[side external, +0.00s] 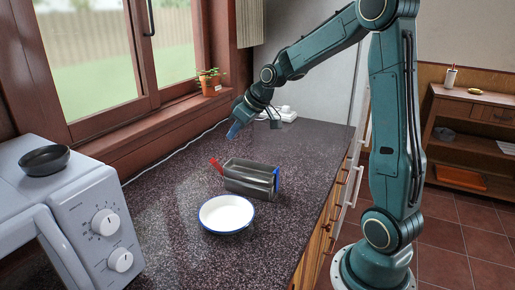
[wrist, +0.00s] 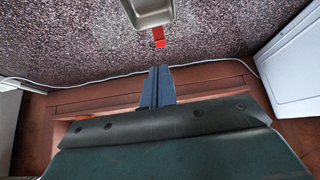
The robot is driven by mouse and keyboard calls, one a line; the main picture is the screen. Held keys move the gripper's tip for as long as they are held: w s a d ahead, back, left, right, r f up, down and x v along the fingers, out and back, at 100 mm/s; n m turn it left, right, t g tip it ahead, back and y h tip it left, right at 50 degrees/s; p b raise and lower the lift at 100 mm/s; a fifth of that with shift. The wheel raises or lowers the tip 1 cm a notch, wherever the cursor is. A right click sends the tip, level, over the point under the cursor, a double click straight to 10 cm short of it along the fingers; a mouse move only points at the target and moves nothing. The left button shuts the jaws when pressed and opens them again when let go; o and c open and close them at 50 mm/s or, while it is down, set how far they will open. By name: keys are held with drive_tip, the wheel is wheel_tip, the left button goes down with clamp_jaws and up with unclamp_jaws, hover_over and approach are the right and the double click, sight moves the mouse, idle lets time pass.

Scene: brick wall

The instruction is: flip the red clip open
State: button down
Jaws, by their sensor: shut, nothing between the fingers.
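A grey metal loaf tin (side external: 250,175) stands on the dark speckled counter. The red clip (side external: 216,166) sits at its left end and sticks up and outward at a slant. A blue clip (side external: 277,179) is at the tin's right end. In the wrist view the tin (wrist: 148,12) shows at the top edge, with the red clip (wrist: 159,38) on its near end. My gripper (side external: 234,131) is above the counter, behind the tin and higher than the red clip. In the wrist view its blue fingers (wrist: 158,72) are together and empty, a little apart from the red clip.
A white bowl with a blue rim (side external: 227,214) stands in front of the tin. A white microwave (side external: 75,205) with a dark bowl (side external: 44,160) on top is at the left. A white cable (side external: 165,162) runs along the window wall. A potted plant (side external: 209,82) is on the sill. The counter right of the tin is clear.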

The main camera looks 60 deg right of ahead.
approach(213, 160)
drive_tip(key=x, duration=0.4)
drive_tip(key=shift+w+f, duration=0.1)
drive_tip(key=shift+w, duration=0.1)
drive_tip(key=shift+w+a+f, duration=0.1)
drive_tip(key=shift+w+f, duration=0.4)
drive_tip(key=shift+w, duration=0.1)
drive_tip(key=shift+w+f, duration=0.4)
drive_tip(key=shift+w, duration=0.45)
drive_tip(key=shift+s, duration=0.15)
drive_tip(key=shift+s+r, duration=0.25)
drive_tip(key=shift+s, duration=0.4)
